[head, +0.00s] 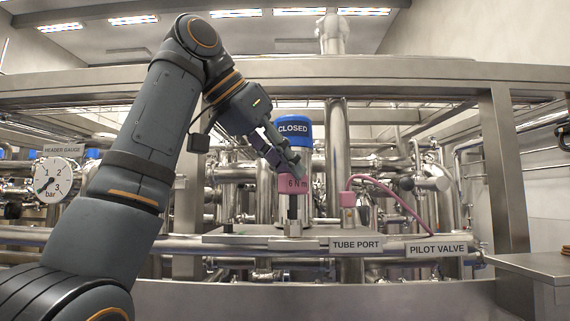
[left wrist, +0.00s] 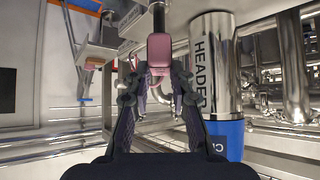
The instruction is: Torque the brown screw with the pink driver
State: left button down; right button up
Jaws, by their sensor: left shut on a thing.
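The pink driver (head: 292,184), marked "6 N m", stands upright with its dark shaft pointing down at a small metal block (head: 293,229) on the steel plate. My left gripper (head: 285,163) comes in from the upper left and is shut on the driver's pink handle. In the left wrist view the pink handle (left wrist: 159,48) sits at the fingertips (left wrist: 158,75), with the shaft running out at the top edge. I cannot make out the brown screw; whether the driver's tip touches it cannot be told. My right gripper is not in view.
A blue-capped column (head: 292,130) marked "CLOSED" stands close behind the driver. A pink fitting with a hose (head: 348,199) is to its right, above the "TUBE PORT" label (head: 356,244). A steel frame beam (head: 400,68) crosses above. A steel shelf (head: 530,264) juts in at right.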

pick_arm(q)
jog(key=c, duration=1.1)
grip_release()
jog(key=shift+r+p, duration=0.8)
jog(key=shift+p, duration=0.05)
jog(key=shift+s+f+n+b, duration=0.15)
jog(key=shift+f+n+b, duration=0.15)
jog(key=shift+b, duration=0.15)
jog(key=shift+r, duration=0.2)
jog(key=shift+f+b, duration=0.6)
jog(key=shift+f, duration=0.2)
